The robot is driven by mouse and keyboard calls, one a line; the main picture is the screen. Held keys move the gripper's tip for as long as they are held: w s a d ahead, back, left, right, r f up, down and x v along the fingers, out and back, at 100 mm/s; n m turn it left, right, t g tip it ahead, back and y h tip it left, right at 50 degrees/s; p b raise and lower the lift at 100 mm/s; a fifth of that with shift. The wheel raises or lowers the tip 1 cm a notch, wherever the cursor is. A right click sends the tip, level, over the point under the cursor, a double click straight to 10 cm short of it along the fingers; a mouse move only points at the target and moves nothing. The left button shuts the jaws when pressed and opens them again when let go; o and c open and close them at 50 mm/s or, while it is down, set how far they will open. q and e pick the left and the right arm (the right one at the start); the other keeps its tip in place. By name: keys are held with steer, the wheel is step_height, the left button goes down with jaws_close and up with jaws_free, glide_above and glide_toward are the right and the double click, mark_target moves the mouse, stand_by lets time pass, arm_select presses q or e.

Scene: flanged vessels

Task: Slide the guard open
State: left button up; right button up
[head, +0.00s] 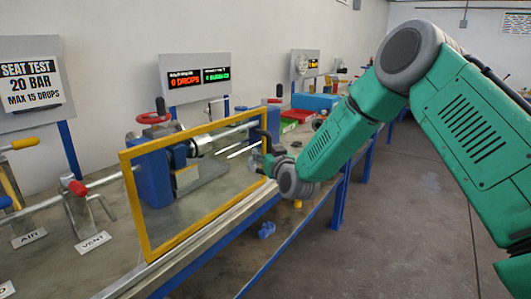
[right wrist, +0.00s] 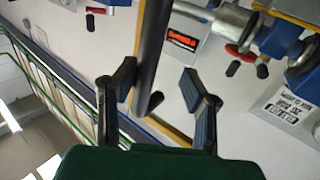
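The guard (head: 196,128) is a clear panel in a yellow frame, standing upright along the front of the bench before a blue vise-like fixture (head: 153,180). Its yellow frame edge also shows in the right wrist view (right wrist: 175,132). My right gripper (head: 264,153) is at the guard's right end in the head view. In the right wrist view its fingers (right wrist: 158,75) are apart, with a dark bar (right wrist: 152,45), which looks like the guard's handle, between them. The bar lies nearer the left finger; whether it touches cannot be told. My left gripper is not in view.
A rail (head: 215,232) runs along the bench's front edge below the guard. Levers labelled AIR and VENT (head: 90,242) stand at the left. Red and green trays (head: 298,116) are farther back. The floor (head: 400,240) at right is clear.

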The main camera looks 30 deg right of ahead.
steer(key=shift+w+d+f, duration=0.1)
steer(key=shift+d+f, duration=0.15)
steer(key=shift+d, duration=0.4)
jaws_close()
steer(key=shift+d+f, duration=0.25)
steer(key=shift+d, duration=0.1)
steer(key=s+a, duration=0.3)
steer(key=a, duration=0.6)
steer(key=s+a+p, duration=0.1)
steer(key=s+a, duration=0.3)
steer(key=a, duration=0.5)
steer(key=s+a, duration=0.4)
steer(key=a, duration=0.5)
steer(key=shift+r+p, duration=0.1)
steer(key=shift+p, duration=0.2)
steer(key=shift+s+a, duration=0.2)
steer(key=shift+a, duration=0.25)
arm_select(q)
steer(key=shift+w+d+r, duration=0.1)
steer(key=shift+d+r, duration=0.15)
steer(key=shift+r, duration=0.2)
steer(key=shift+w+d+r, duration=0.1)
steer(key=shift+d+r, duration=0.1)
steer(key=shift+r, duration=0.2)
